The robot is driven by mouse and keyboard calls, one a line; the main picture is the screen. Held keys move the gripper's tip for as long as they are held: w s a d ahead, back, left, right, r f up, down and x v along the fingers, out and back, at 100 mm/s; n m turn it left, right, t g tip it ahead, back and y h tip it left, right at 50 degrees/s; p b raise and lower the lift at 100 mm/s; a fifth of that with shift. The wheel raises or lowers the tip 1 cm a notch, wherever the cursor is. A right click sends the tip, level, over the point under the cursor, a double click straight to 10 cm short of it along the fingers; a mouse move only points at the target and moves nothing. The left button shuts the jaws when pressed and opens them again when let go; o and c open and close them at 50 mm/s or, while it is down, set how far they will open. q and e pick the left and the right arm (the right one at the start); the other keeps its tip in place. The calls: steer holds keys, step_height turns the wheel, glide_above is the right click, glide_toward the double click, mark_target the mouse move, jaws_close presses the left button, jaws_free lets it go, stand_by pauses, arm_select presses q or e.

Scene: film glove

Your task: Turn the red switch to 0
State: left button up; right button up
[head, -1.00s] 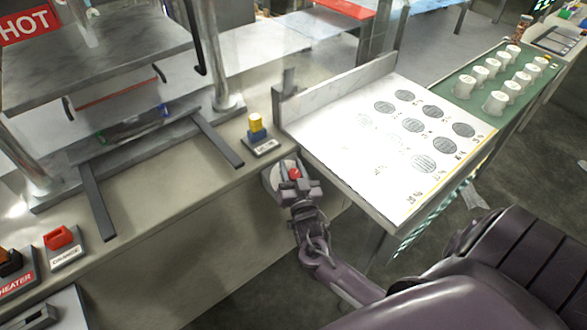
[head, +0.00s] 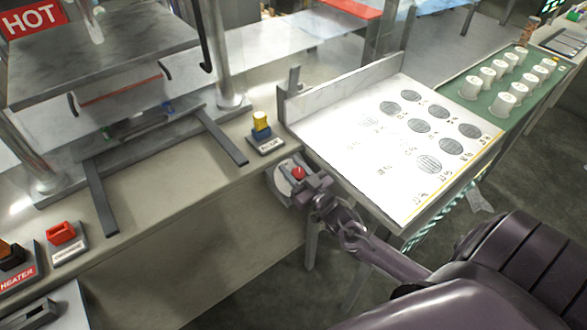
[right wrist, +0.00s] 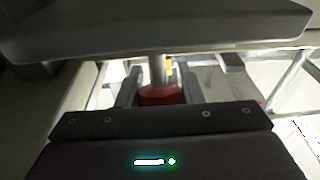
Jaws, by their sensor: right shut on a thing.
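The red switch knob (head: 298,173) sits on a round pale plate (head: 283,184) at the front face of the bench. My right gripper (head: 301,178) reaches it from the lower right and is shut on it. In the right wrist view the red knob (right wrist: 160,95) shows between the two dark fingers, partly hidden by the gripper body. Any marks on the plate are too small or hidden to read, so I cannot tell the switch's setting. My left gripper is not in view.
A yellow switch (head: 260,122) stands on the bench just behind. Another red switch (head: 61,233) and the heater switch (head: 11,255) are at the far left. A white printed board (head: 365,150) lies right of my gripper. A press with a HOT sign (head: 33,18) stands behind.

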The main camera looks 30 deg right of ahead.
steer(key=o, duration=1)
steer(key=shift+c, duration=0.2)
steer(key=shift+s, duration=0.1)
steer(key=shift+s+f, duration=0.2)
steer(key=shift+s, duration=0.1)
steer(key=s+f+b, duration=0.1)
steer(key=s, duration=0.6)
steer(key=shift+d, duration=0.45)
